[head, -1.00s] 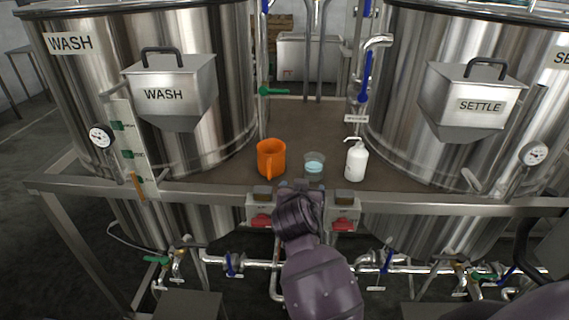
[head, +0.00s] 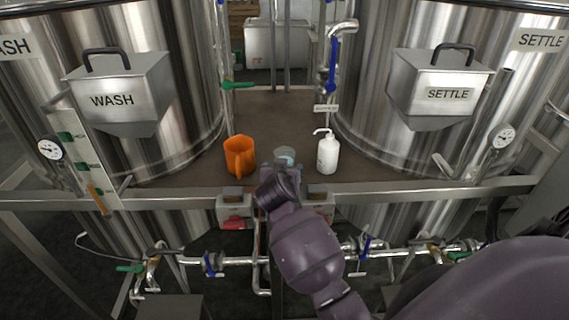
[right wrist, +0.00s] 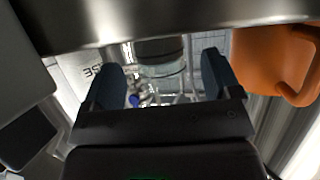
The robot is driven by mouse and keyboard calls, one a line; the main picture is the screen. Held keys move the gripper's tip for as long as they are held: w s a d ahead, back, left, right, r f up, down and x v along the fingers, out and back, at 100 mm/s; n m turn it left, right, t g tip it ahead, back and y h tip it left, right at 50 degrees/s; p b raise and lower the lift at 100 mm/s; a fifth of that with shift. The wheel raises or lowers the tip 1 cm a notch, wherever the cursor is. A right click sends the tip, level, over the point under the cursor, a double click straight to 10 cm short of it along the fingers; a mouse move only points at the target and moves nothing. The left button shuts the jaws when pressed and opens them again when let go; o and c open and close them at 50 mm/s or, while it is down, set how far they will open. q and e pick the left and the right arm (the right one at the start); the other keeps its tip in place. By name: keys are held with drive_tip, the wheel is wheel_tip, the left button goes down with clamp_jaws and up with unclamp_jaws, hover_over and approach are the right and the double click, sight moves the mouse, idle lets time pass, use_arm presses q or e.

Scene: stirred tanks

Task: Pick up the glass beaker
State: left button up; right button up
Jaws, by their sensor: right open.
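The glass beaker (head: 285,153) is small and clear with pale blue contents. It stands on the brown surface between the orange jug (head: 239,157) and the white pump bottle (head: 328,153). My right gripper (head: 280,172) is at the near side of the beaker and hides its lower part. In the right wrist view my right gripper (right wrist: 160,82) is open, its two dark fingers apart. The beaker (right wrist: 160,58) shows beyond and between the fingertips; I cannot tell if they touch it. My left gripper is not in view.
Steel tanks marked WASH (head: 170,60) and SETTLE (head: 400,45) stand on either side. A metal rail (head: 400,190) runs along the front edge, with switch boxes below it. The brown surface (head: 275,112) behind the beaker is clear.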

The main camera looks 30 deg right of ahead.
drive_tip(key=shift+p+x, duration=0.3)
drive_tip(key=shift+x, duration=1.75)
drive_tip(key=shift+d+r, duration=0.1)
drive_tip(key=shift+r, duration=0.05)
drive_tip(key=c, duration=1.1)
drive_tip(key=shift+o, duration=0.2)
drive_tip(key=shift+r, duration=0.15)
wheel_tip(320, 180, up, 20)
drive_tip(key=b, duration=0.1)
